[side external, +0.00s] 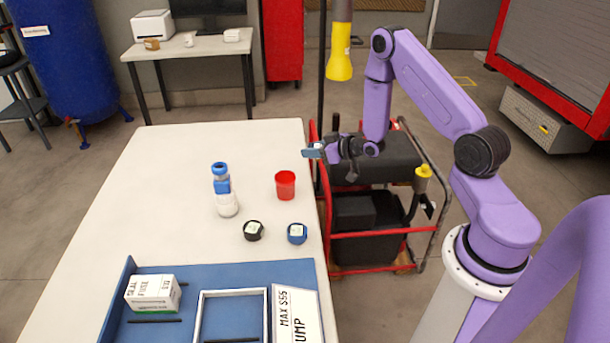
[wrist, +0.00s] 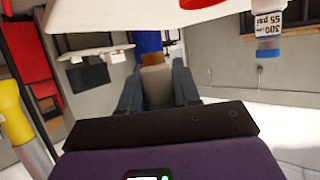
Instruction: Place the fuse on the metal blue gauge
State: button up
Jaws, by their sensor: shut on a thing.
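My gripper (side external: 313,150) is raised above and beyond the table's right edge, with its fingers pointing left. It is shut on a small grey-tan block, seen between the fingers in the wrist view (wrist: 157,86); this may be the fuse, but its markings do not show. The small round blue gauge (side external: 297,233) with a pale face lies on the table near its right edge, below and nearer the camera than my gripper, well apart from it. The wrist view does not clearly show the gauge.
A similar black gauge (side external: 253,230) lies left of the blue one. A red cup (side external: 285,185) and a blue-capped bottle (side external: 225,190) stand behind them. A blue tray (side external: 225,272) in front holds a white fuse-labelled box (side external: 153,293), a white frame and a sign. The table's back is clear.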

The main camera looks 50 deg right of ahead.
jog(key=s+a+n+g+y, duration=0.1)
jog(key=s+a+n+y, duration=0.25)
jog(key=a, duration=0.65)
jog(key=n+g+y, duration=0.3)
jog(key=n+y, duration=0.1)
send_over(290, 230)
jog(key=f, duration=0.2)
jog(key=shift+f, duration=3.5)
jog(key=o, duration=1)
jog(key=shift+f, duration=0.15)
